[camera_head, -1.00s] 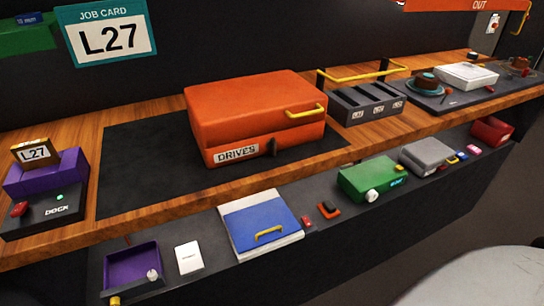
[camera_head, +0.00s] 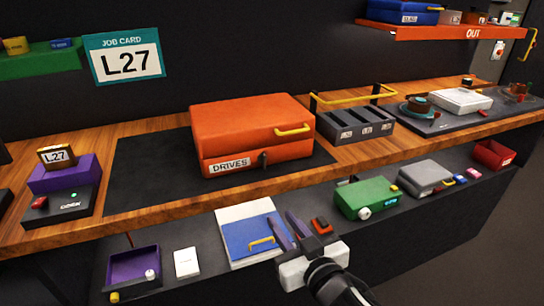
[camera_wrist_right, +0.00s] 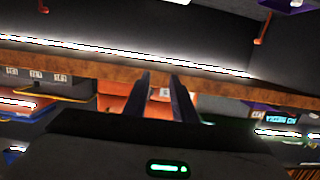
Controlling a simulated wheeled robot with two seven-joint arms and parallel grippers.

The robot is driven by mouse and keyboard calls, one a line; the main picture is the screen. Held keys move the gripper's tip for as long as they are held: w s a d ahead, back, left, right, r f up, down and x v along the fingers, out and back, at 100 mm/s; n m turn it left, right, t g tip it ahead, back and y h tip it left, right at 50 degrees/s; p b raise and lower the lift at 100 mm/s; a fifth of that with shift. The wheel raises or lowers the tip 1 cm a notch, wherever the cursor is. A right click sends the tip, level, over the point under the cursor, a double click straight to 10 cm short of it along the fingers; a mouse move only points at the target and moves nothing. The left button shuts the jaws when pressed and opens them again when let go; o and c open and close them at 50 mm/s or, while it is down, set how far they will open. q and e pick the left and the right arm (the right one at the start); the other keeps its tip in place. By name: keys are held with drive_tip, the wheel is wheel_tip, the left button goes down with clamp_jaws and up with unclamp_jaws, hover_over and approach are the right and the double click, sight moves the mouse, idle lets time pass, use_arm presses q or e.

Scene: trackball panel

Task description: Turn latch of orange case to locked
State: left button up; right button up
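The orange case (camera_head: 250,118) lies closed on the dark mat (camera_head: 150,180) on the wooden bench. Its front has a "DRIVES" label (camera_head: 229,165), a small dark latch (camera_head: 263,159) that looks roughly upright, and a yellow handle (camera_head: 292,131). My right gripper (camera_head: 281,216) is open and empty, in front of and below the case, over the lower shelf and apart from the latch. In the right wrist view its two fingers (camera_wrist_right: 161,76) stand apart, with part of the orange case (camera_wrist_right: 118,103) behind them; the latch cannot be made out there. My left gripper is not in view.
The lower shelf holds a blue case (camera_head: 250,232), a purple tray (camera_head: 133,266), a green box (camera_head: 367,197) and a grey box (camera_head: 425,175). A dark rack (camera_head: 355,127) with a yellow bar stands right of the orange case. A purple dock (camera_head: 62,175) stands left.

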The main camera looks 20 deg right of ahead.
drive_tip(key=t, duration=0.2)
approach(265, 156)
drive_tip(key=shift+m+h, duration=0.3)
drive_tip(key=w, duration=0.4)
drive_tip(key=w+p, duration=0.1)
drive_tip(key=w, duration=0.1)
drive_tip(key=shift+w+a, duration=0.3)
drive_tip(key=shift+w, duration=0.7)
clamp_jaws()
